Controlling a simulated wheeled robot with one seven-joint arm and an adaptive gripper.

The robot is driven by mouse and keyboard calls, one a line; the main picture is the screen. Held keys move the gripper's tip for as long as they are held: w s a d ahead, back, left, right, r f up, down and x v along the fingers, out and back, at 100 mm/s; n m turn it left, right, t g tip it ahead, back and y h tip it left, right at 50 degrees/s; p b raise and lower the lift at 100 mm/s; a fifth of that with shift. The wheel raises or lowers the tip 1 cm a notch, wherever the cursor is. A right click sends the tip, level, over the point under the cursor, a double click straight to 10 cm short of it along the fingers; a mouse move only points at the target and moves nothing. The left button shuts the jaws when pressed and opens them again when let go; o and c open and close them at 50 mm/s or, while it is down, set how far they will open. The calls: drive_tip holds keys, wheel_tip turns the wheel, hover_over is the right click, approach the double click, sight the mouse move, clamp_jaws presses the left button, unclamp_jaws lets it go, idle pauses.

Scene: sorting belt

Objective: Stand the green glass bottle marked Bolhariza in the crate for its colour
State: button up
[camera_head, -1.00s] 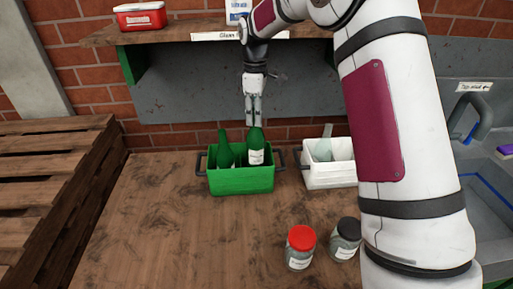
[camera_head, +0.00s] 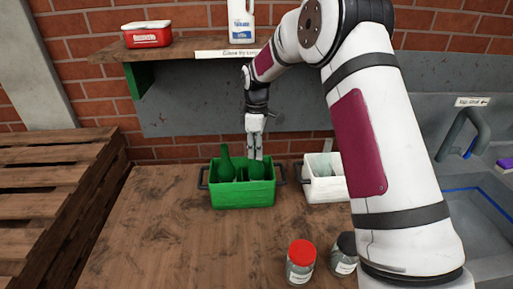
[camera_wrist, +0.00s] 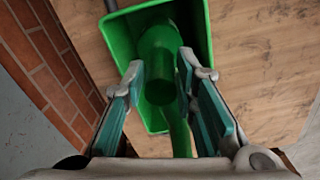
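A green bottle (camera_head: 257,172) is in the right part of the green crate (camera_head: 243,197), low, with its upper end at my fingertips; its label is out of sight. My gripper (camera_head: 254,157) points down over it. In the wrist view my gripper (camera_wrist: 162,75) has its fingers on either side of green glass (camera_wrist: 160,50); firm contact is unclear. Another green bottle (camera_head: 226,164) stands in the crate's left part, its neck above the rim.
A white crate (camera_head: 325,190) with clear glass in it stands right of the green crate. A red-lidded jar (camera_head: 300,262) and a black-lidded jar (camera_head: 344,255) stand near the front. A shelf (camera_head: 180,53) hangs above; the table's left side is clear.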

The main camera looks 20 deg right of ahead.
drive_tip(key=shift+o, duration=0.7)
wheel_tip(320, 180, up, 11)
drive_tip(key=shift+r+b, duration=0.2)
drive_tip(key=shift+b, duration=0.6)
drive_tip(key=s+r+m+t, duration=0.1)
drive_tip(key=s+r+m, duration=0.2)
drive_tip(key=s+r, duration=0.45)
drive_tip(key=s+r+m+t, duration=0.1)
drive_tip(key=s+r+m, duration=0.25)
drive_tip(key=s, duration=0.65)
drive_tip(key=s+f+m+t, duration=0.3)
drive_tip(key=s+m, duration=0.3)
drive_tip(key=s, duration=1.4)
drive_tip(key=shift+s+d+f, duration=0.2)
drive_tip(key=shift+s+f, duration=0.05)
drive_tip(key=shift+f, duration=0.1)
